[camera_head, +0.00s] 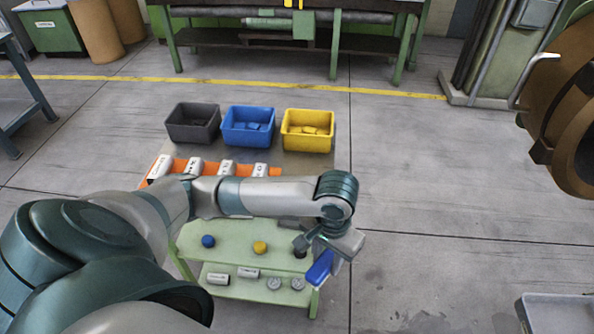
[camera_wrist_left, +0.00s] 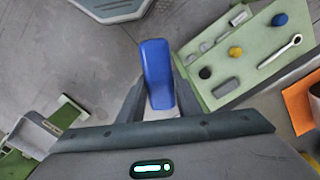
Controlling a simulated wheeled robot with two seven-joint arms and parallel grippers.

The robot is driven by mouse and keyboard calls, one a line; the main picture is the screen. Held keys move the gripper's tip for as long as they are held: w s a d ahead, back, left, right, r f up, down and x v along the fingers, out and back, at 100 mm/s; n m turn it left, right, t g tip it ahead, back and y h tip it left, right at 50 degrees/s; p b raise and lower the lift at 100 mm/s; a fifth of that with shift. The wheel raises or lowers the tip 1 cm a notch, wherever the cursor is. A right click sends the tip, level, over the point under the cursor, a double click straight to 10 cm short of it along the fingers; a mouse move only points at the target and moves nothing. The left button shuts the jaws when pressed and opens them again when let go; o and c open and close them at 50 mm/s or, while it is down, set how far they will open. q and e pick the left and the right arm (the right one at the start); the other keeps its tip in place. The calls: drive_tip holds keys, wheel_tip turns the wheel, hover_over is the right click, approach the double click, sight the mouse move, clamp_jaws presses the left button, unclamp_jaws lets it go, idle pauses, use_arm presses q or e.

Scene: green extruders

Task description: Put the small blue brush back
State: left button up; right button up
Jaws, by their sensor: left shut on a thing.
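The small blue brush (camera_head: 319,268) is between the fingers of my left gripper (camera_head: 322,250), which is shut on it. They are at the right front corner of the green table (camera_head: 222,238). In the left wrist view the brush (camera_wrist_left: 157,72) shows as a long blue block with a rounded end, standing out past the fingers. I cannot see its bristles. A blue bin (camera_head: 248,127) with blue pieces in it stands beyond the table. My right gripper is not in view.
A dark grey bin (camera_head: 193,123) and a yellow bin (camera_head: 307,131) flank the blue one. White boxes stand on an orange strip, partly behind my left arm. The table holds a blue knob (camera_head: 208,241), a yellow knob (camera_head: 260,247) and a wrench (camera_wrist_left: 280,51).

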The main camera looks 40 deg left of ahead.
use_arm(q)
drive_tip(key=shift+a, duration=0.1)
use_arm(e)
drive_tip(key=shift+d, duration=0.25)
